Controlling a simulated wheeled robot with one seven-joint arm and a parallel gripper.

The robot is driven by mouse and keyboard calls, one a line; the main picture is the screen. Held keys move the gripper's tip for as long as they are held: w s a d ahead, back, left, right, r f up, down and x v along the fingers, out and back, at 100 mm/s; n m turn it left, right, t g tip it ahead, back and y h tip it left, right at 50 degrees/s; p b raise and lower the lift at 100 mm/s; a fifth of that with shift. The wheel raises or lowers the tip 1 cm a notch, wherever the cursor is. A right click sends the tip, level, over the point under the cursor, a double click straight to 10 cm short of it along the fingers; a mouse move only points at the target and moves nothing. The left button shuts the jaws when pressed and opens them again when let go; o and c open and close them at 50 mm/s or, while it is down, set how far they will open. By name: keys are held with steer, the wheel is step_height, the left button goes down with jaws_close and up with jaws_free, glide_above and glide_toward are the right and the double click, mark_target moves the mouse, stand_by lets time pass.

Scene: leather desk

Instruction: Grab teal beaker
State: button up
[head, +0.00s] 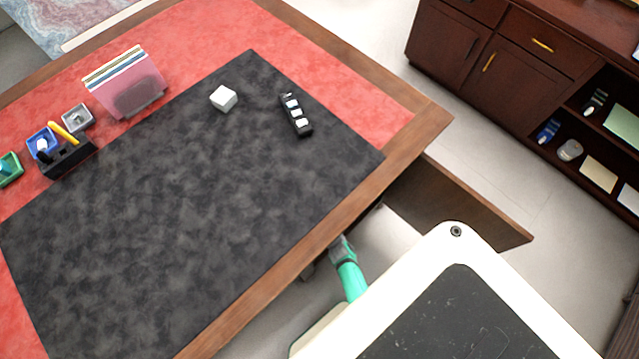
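A small teal item (5,168) sits in a green square tray at the far left edge of the head view. It is small and partly cut off by the frame, so I cannot tell whether it is a beaker. No other clear beaker shows on the desk. My gripper is not seen. A teal and grey part, which looks like a link of my arm, shows below the desk's front edge, and its far end is hidden by the desk.
A black pen holder (68,158), blue tray (40,138), grey tray (77,117) and file rack (125,80) stand left. A drawer (465,200) juts out.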

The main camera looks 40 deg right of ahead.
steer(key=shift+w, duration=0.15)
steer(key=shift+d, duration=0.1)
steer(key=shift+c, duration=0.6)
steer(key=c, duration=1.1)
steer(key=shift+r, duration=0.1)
